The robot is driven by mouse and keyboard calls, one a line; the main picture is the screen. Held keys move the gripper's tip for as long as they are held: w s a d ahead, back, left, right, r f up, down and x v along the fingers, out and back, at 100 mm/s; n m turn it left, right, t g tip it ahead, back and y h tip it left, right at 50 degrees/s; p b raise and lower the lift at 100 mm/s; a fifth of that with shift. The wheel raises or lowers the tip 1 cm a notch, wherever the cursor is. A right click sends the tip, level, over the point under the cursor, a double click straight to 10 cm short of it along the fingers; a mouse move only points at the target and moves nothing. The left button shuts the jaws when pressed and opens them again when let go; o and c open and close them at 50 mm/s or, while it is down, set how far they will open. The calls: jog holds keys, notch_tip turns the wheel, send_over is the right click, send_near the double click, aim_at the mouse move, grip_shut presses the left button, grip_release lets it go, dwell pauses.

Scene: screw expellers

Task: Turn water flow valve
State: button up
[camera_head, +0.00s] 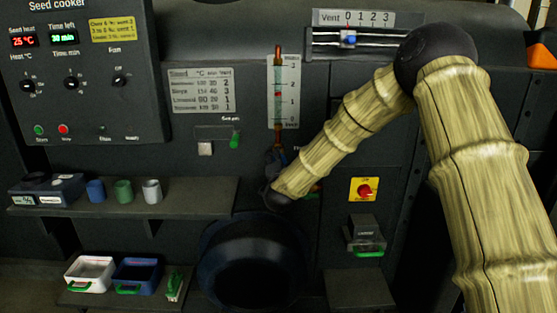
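A flow gauge (278,92) with a vertical scale and a red mark stands in the middle of the machine's front panel. A copper-coloured pipe end shows above and below it. My arm comes in from the upper right and bends down to a dark wrist joint below the gauge. My gripper (274,160) is a dark, small shape at the gauge's lower end. Whether it touches anything there is unclear. The water valve itself cannot be made out; my gripper and forearm cover that area. The finger opening is too dark to judge.
A seed cooker panel (80,75) is at upper left. A vent slider (348,38) is at the top. A shelf (205,193) holds several cups. A dark round vessel (252,265) sits below my wrist. A red knob on yellow (364,190) is right of my forearm.

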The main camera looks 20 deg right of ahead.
jog(key=shift+n, duration=0.3)
jog(key=o, duration=1)
jog(key=shift+o, duration=0.2)
jog(key=v, duration=1.2)
jog(key=shift+f, duration=0.1)
